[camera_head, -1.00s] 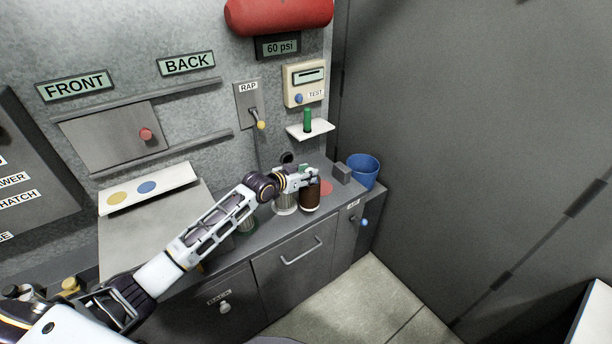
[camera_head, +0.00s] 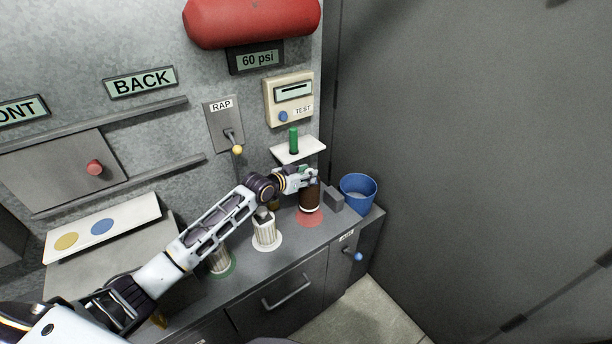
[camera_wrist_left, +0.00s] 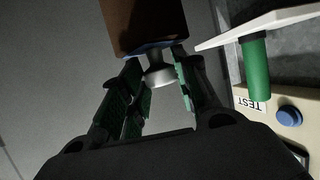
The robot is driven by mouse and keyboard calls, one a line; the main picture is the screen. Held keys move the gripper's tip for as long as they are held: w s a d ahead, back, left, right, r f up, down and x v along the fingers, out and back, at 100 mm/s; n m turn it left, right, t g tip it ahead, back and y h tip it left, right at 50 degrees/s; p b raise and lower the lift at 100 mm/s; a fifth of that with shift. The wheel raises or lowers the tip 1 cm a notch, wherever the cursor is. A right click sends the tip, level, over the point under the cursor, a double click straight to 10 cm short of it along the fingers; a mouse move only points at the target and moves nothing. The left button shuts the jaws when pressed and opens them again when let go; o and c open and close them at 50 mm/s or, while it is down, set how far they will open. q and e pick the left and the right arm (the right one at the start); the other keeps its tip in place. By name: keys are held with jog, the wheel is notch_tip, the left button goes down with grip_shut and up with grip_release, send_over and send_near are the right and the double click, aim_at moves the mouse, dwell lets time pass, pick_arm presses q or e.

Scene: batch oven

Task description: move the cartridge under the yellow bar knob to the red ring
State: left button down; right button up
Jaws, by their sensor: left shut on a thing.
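My left gripper (camera_head: 304,179) is shut on a brown cylindrical cartridge (camera_head: 309,197). The cartridge is upright over the red ring (camera_head: 312,220) on the counter; I cannot tell whether its base touches. In the left wrist view my left gripper (camera_wrist_left: 158,88) has its green-padded fingers around the silver neck (camera_wrist_left: 157,72) of the brown cartridge (camera_wrist_left: 145,22). A yellow knob tips the RAP lever (camera_head: 237,149) on the wall; no yellow bar knob shows clearly on the cartridge. My right gripper is not in view.
A ridged pale cartridge (camera_head: 264,232) stands on a white ring left of the held one, another (camera_head: 220,261) on a green ring. A grey block (camera_head: 334,201) and blue bucket (camera_head: 359,191) are close right. A white shelf with a green peg (camera_head: 294,141) is above.

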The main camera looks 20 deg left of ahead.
aim_at(302, 191)
pick_arm(q)
jog(key=shift+w+r, duration=0.1)
jog(key=shift+w, duration=0.1)
jog(key=shift+r, duration=0.1)
jog(key=shift+s, duration=0.15)
jog(key=shift+f+b, duration=1.85)
jog(key=shift+f, duration=1.55)
jog(key=shift+f+b, duration=0.3)
jog(key=shift+f, duration=0.25)
jog(key=c, duration=1)
grip_release()
